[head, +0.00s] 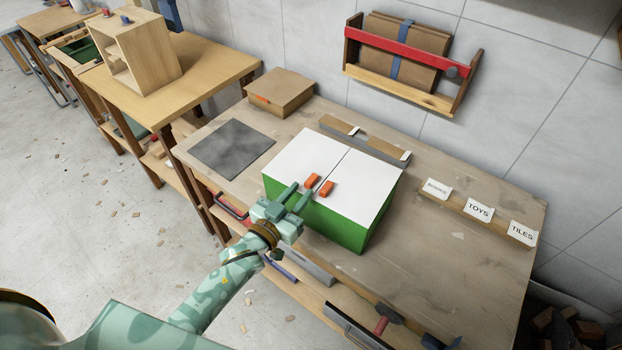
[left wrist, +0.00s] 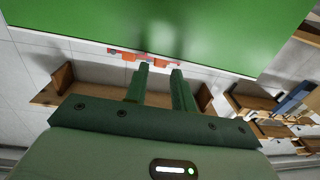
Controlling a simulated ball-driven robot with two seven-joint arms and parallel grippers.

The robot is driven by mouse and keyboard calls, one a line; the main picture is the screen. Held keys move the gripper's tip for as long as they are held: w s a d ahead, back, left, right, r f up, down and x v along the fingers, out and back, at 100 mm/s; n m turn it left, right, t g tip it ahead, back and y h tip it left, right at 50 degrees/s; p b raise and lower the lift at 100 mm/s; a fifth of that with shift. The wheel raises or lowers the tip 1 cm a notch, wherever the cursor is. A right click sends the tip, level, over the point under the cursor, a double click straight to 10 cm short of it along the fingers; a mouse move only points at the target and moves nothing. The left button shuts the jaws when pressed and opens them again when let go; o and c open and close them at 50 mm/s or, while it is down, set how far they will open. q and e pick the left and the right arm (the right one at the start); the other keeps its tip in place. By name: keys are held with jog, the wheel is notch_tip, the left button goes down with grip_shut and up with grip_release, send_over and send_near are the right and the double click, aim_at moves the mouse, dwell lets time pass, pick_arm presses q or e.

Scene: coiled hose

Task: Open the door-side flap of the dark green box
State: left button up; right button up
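The green box (head: 337,224) stands on the workbench, and its green side fills the top of the left wrist view (left wrist: 150,25). Its top is two white flaps, a left flap (head: 303,152) and a right flap (head: 359,184), both lying flat and meeting at a seam. An orange tab (head: 312,180) is on the left flap's near edge, and another orange tab (head: 327,188) is on the right flap. My left gripper (head: 299,190) is open and empty at the box's near top edge, close below the left tab; contact is unclear. My right gripper is not in view.
A cardboard box (head: 281,92) and a dark square mat (head: 232,148) lie left of the green box. A labelled strip (head: 477,213) is to its right. A wall rack (head: 405,62) hangs behind. The bench's front right is clear.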

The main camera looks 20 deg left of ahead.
aim_at(307, 185)
pick_arm(q)
jog(key=x, duration=0.5)
jog(key=shift+f+b, duration=0.1)
jog(key=shift+b, duration=0.2)
jog(key=shift+w+d, duration=0.1)
jog(key=shift+w, duration=0.3)
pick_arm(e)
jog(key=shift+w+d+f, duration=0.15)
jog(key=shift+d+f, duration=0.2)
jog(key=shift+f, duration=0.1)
pick_arm(q)
grip_shut()
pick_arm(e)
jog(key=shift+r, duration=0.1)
